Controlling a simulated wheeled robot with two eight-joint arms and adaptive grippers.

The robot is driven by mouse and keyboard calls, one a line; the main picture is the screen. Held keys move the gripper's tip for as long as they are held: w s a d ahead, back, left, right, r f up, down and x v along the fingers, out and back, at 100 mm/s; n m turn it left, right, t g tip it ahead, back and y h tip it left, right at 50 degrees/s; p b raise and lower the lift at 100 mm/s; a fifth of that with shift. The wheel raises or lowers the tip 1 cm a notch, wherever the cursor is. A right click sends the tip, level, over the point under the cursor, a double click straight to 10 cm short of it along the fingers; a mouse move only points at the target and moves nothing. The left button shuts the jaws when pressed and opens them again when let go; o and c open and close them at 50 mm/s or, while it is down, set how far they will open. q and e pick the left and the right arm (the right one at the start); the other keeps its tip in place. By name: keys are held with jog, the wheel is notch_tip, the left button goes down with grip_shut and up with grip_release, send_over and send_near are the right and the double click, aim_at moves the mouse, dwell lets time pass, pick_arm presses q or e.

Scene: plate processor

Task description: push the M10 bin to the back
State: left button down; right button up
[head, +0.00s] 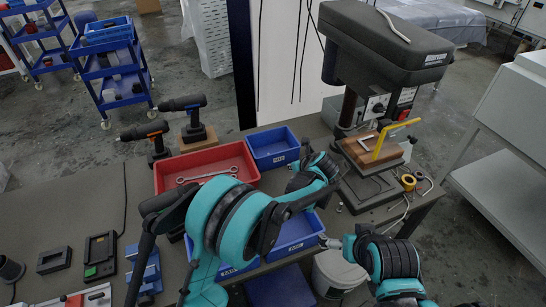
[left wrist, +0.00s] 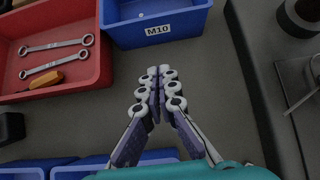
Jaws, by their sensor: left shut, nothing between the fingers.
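The M10 bin (head: 273,147) is a small blue open bin with a white label, at the back of the bench beside the red bin. In the left wrist view the M10 bin (left wrist: 183,28) is at the top, its labelled wall facing my gripper. My left gripper (left wrist: 160,72) is shut and empty, its fingertips a short gap from that wall. In the head view my left gripper (head: 307,152) is by the bin's right side, partly hidden by my arm. My right gripper (head: 328,242) is near the front blue bins, mostly hidden; its fingers are unclear.
A red bin (head: 244,154) with wrenches stands left of the M10 bin. More blue bins (head: 292,248) are in front. A drill press (head: 375,194) stands to the right. Two cordless drills (head: 193,128) stand behind the red bin.

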aim_at(278, 160)
pick_arm(q)
jog(key=b+x, duration=0.3)
jog(key=x, duration=0.6)
jog(key=shift+w+f, duration=0.1)
jog(key=shift+f, duration=0.25)
jog(key=w, duration=0.1)
jog(key=w+a+b, duration=0.1)
jog(key=w, duration=0.1)
jog(key=shift+w+a+f+b, duration=0.1)
jog(key=shift+a+f+b, duration=0.1)
jog(key=shift+b, duration=0.1)
jog(key=shift+w+a+r, duration=0.15)
jog(key=shift+w, duration=0.3)
